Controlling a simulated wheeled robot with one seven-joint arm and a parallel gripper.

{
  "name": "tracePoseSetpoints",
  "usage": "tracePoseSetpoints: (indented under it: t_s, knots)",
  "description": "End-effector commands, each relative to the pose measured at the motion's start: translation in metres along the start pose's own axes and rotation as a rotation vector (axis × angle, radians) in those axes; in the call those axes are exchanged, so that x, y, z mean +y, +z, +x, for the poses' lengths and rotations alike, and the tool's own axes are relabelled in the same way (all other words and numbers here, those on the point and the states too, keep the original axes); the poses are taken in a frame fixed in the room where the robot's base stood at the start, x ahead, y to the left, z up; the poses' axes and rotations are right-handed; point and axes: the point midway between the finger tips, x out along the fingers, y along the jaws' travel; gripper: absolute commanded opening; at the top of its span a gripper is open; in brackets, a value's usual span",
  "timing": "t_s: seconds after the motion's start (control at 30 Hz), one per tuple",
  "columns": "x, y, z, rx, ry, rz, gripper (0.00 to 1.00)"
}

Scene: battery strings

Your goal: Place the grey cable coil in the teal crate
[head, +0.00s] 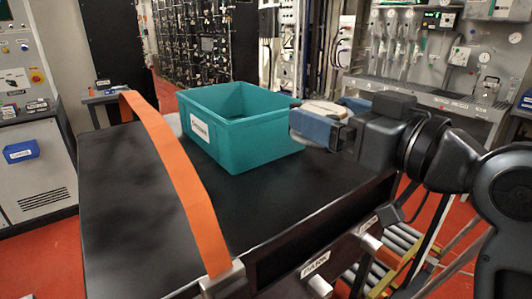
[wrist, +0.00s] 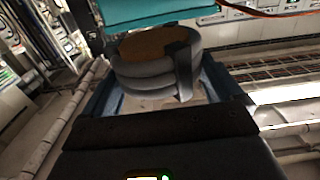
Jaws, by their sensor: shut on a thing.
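The teal crate (head: 262,145) stands on the black tabletop, with a white label on its left face. Its teal side also shows at the top of the wrist view (wrist: 150,12). My gripper (head: 316,122) is just right of the crate, at about its rim height. In the wrist view, the grey cable coil (wrist: 150,82) sits between the blue fingers, its round layers stacked around a brown centre. My gripper is shut on it. The coil is mostly hidden behind the fingers in the head view. The crate's floor is hidden by its walls.
An orange strap (head: 172,175) arches over the black table (head: 120,200) left of the crate. A partly hidden grey round thing (head: 172,123) lies behind the crate's left side. The table's front left is clear. A roller rack (head: 395,250) is below the right edge.

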Motion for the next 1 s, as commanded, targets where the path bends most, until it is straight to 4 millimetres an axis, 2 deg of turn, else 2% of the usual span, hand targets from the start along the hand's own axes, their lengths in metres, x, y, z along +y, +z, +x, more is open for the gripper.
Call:
tracePoseSetpoints:
  t_s: [0.2,0.4,0.53,0.8,1.0]
  knots:
    - [-0.031,0.026,0.034,-0.002,-0.003,0.001,0.46]
    - [-0.046,0.04,0.051,0.001,0.0,0.0,0.46]
    - [-0.048,0.047,0.054,0.001,0.001,-0.001,0.46]
    - [-0.048,0.08,0.054,0.0,0.001,0.001,0.46]
    - [-0.048,0.082,0.054,0.003,0.001,-0.002,0.46]
